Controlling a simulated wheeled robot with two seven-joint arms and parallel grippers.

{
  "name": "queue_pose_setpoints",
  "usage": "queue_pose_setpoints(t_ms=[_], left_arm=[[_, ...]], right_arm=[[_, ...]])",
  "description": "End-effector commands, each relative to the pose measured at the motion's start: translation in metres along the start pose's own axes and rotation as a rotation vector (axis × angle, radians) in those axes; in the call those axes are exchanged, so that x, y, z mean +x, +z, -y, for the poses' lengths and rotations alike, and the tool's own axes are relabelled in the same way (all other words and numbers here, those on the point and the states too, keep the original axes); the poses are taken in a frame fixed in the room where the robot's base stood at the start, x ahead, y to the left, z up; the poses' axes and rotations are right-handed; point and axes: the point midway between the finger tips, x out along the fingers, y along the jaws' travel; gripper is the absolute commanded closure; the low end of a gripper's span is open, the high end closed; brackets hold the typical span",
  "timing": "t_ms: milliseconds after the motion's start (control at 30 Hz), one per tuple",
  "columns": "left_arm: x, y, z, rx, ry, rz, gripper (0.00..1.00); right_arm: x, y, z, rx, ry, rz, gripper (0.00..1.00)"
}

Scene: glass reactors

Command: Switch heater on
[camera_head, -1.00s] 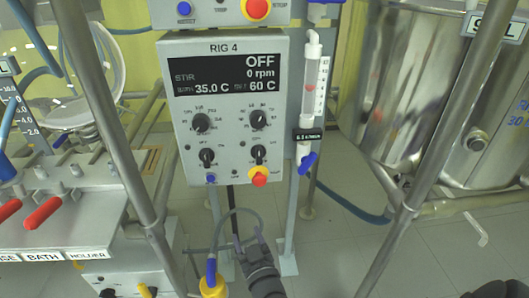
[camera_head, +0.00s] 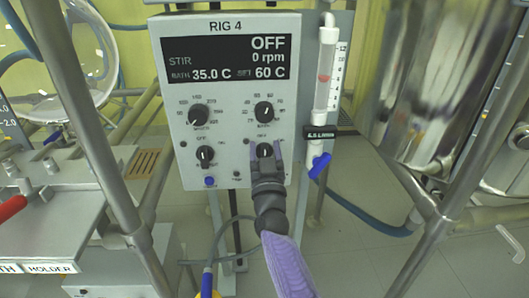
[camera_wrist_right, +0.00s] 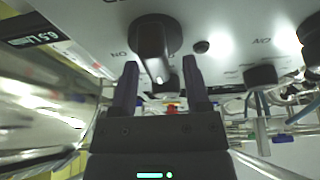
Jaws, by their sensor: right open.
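The grey RIG 4 control box (camera_head: 225,105) faces me, its black display (camera_head: 225,60) reading OFF, 0 rpm, 35.0 C and 60 C. A small black rotary switch (camera_head: 265,151) sits low on its right side. My right gripper (camera_head: 266,147) is open in front of the box, its fingertips on either side of this switch. In the right wrist view the black knob (camera_wrist_right: 153,38) sits just ahead of the gap between the open fingers (camera_wrist_right: 160,74). I cannot tell whether they touch it. The gripper hides the red and yellow button in the head view. My left gripper is not in view.
Two larger dials (camera_head: 198,115) and (camera_head: 264,112) and a lower left switch (camera_head: 205,155) are close by. A flowmeter tube (camera_head: 326,75) with a blue valve (camera_head: 319,165) stands right of the box. Steel posts (camera_head: 105,150) flank the area.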

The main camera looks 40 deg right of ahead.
Motion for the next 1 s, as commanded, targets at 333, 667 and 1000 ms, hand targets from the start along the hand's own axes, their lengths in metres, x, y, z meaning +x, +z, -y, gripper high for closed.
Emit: queue_pose_setpoints(t_ms=[333,667,1000], left_arm=[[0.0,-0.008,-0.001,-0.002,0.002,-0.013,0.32],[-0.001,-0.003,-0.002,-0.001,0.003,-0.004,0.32],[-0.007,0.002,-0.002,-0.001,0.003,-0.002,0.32]], right_arm=[[-0.001,0.0,0.0,0.0,-0.001,0.0,0.99],[-0.001,0.0,0.0,0.008,0.003,0.001,1.0],[0.0,-0.001,-0.003,0.159,0.064,0.002,1.0]])
